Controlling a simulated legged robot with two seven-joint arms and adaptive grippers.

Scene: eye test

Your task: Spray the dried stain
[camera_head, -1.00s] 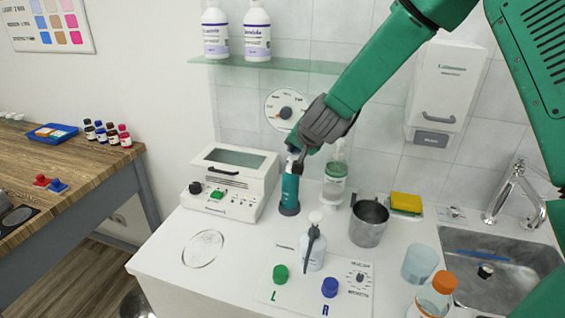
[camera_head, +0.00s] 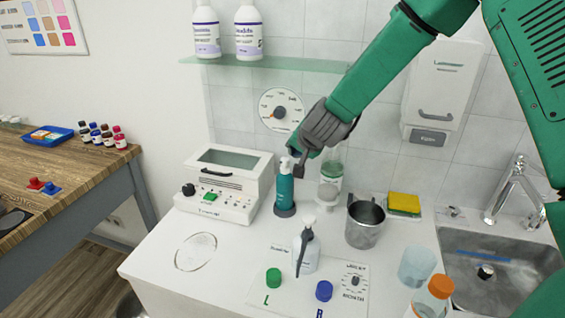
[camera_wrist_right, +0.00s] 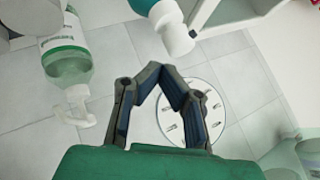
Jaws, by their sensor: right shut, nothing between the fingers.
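The dried stain (camera_head: 196,251) is a faint ring-shaped mark on the white counter (camera_head: 150,272) at the left. A teal spray bottle (camera_head: 284,192) with a white head stands upright behind it to the right. A white spray bottle (camera_head: 306,255) with a dark trigger stands nearer the front. My right gripper (camera_head: 301,165) is shut and empty, just right of the teal bottle's head. In the right wrist view its fingertips (camera_wrist_right: 162,78) meet, and the white spray head (camera_wrist_right: 174,30) lies beyond them, apart. My left gripper is not in view.
A white machine (camera_head: 226,185) stands left of the teal bottle. A clear pump bottle (camera_head: 330,180), metal mug (camera_head: 365,225), yellow sponge (camera_head: 404,202) and orange-capped bottle (camera_head: 432,298) stand to the right. A sink (camera_head: 500,290) is at the far right. The counter around the stain is clear.

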